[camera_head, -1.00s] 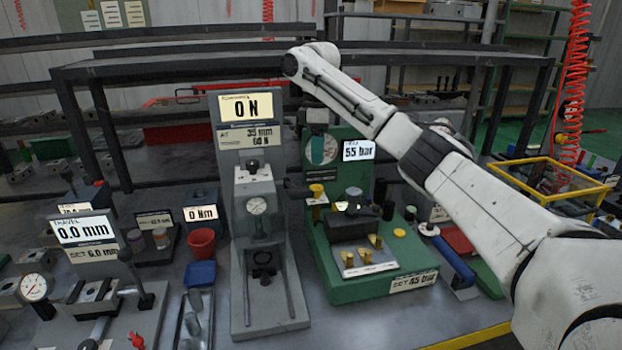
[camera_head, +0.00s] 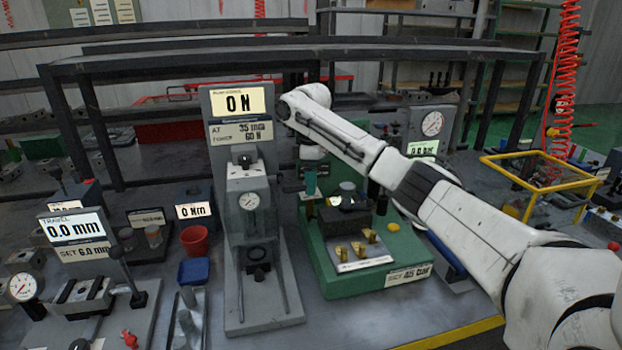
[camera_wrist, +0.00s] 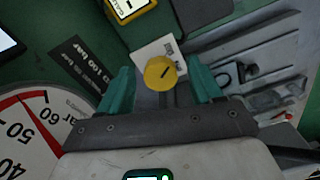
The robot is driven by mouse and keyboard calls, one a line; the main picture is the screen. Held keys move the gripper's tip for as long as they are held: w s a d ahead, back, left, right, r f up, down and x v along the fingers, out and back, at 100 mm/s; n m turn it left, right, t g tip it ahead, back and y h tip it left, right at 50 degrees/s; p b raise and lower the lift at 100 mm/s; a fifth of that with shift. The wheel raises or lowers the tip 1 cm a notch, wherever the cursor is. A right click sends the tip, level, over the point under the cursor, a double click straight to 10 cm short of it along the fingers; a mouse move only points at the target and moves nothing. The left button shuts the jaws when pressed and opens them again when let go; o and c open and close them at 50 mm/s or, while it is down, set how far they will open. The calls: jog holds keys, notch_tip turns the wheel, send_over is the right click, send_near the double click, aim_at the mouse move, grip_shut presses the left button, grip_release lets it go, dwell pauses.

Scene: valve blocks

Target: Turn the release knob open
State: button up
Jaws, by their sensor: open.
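In the wrist view a round yellow knob (camera_wrist: 160,73) with a dark slanted mark sits in front of a white label. My gripper (camera_wrist: 162,84) is open, with one teal finger on each side of the knob and a visible gap to each. Whether the fingertips reach down to the knob's depth, I cannot tell. In the head view my gripper (camera_head: 310,182) points down over the left back of the green valve fixture (camera_head: 335,285). The knob is hidden there behind the fingers. The fixture carries several brass pieces (camera_head: 357,249) and a "45 bar" set label.
A grey press stand (camera_head: 236,300) reading 0 N stands close left of the green fixture. A round pressure dial (camera_wrist: 30,130) fills the wrist view's lower left. A red cup (camera_head: 195,241) and a blue tray (camera_head: 193,272) lie further left. A yellow frame (camera_head: 535,160) stands right.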

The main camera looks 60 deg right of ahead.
jog(key=shift+c, duration=0.3)
jog(key=c, duration=1)
